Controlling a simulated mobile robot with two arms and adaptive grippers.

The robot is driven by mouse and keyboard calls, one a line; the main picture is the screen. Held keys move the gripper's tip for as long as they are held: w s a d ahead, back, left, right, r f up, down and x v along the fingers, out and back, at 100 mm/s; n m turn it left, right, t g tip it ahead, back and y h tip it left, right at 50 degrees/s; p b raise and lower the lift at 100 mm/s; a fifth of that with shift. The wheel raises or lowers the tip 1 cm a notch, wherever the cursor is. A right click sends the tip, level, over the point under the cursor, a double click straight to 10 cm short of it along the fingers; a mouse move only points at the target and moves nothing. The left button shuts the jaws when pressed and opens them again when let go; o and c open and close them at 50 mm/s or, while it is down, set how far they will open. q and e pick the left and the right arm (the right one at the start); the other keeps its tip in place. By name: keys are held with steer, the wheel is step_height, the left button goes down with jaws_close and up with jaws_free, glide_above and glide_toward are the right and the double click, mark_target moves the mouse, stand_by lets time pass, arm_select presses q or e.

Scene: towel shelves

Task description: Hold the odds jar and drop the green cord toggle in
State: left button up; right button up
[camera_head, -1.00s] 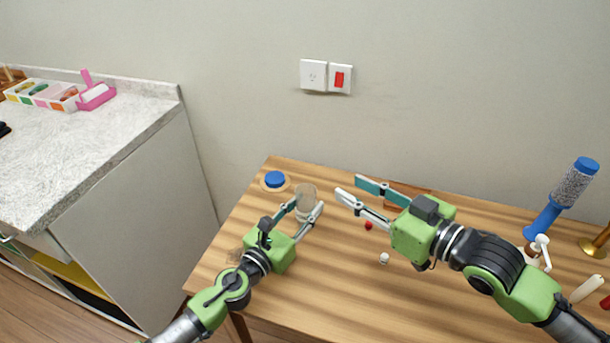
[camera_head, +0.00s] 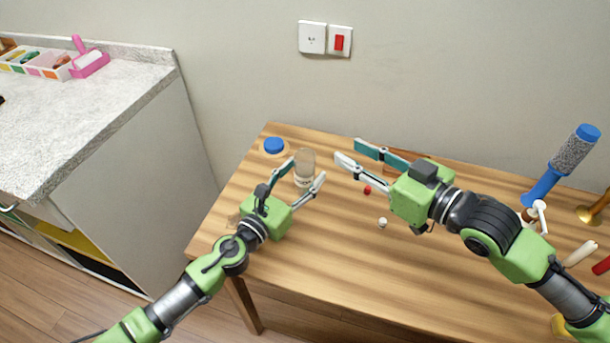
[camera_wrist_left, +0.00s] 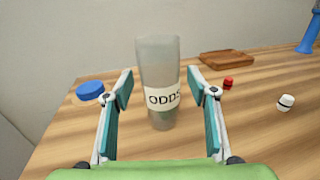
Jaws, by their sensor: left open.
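The odds jar (camera_head: 304,166), clear with a white label reading ODDS, stands upright and open-topped on the table. It also shows in the left wrist view (camera_wrist_left: 158,65). My left gripper (camera_head: 307,168) is open, with one finger on each side of the jar. In the left wrist view, gaps show between jar and fingers. My right gripper (camera_head: 349,151) is open, with nothing seen between its fingers, to the right of the jar.
A blue lid (camera_head: 274,145) lies left of the jar. A red piece (camera_head: 367,190) and a white piece (camera_head: 382,222) lie to the right. A brown wooden tray (camera_wrist_left: 228,59) is behind. A blue-handled brush (camera_head: 562,165) stands far right. The table front is clear.

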arm_select(q)
steer(key=v, duration=1.1)
steer(key=shift+s, duration=0.1)
